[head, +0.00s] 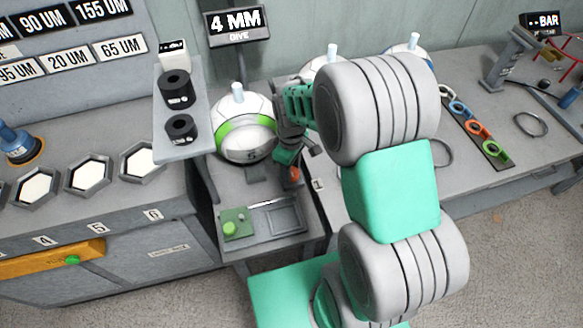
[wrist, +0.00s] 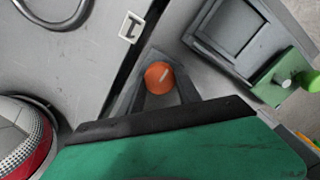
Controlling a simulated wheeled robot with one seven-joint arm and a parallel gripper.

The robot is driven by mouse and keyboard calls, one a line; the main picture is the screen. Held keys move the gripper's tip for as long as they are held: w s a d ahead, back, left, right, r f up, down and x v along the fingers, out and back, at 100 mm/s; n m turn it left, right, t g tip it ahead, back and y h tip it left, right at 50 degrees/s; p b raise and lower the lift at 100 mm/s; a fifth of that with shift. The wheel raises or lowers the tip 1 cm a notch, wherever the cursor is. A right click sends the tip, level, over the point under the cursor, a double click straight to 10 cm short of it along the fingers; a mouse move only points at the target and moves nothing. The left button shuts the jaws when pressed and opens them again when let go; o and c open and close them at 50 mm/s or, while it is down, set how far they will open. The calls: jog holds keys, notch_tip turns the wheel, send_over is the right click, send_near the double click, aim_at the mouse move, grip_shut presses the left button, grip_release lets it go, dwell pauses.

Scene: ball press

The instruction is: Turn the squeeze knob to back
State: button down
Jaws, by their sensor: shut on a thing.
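The squeeze knob (head: 294,173) is a small orange-red knob on the grey bench, right of the ball press. In the wrist view the knob (wrist: 159,76) is round, with a short white mark slanting toward the upper right. My gripper (head: 287,158) reaches down over it in the head view. In the wrist view my gripper (wrist: 158,95) has a grey finger on either side of the knob and is shut on it. The gripper's lower parts are partly hidden behind my arm in the head view.
A white ball with a green band (head: 245,140) sits left of my gripper, under the "4 MM" sign (head: 238,22). A panel with a green button (head: 229,228) lies in front. A shelf with black rings (head: 205,140) stands left. Several coloured rings (head: 478,128) lie right.

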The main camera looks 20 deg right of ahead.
dwell(0.3)
jog(key=c, duration=0.8)
grip_release()
jog(key=shift+c, duration=0.2)
notch_tip(320, 180, up, 8)
jog(key=shift+f, duration=0.1)
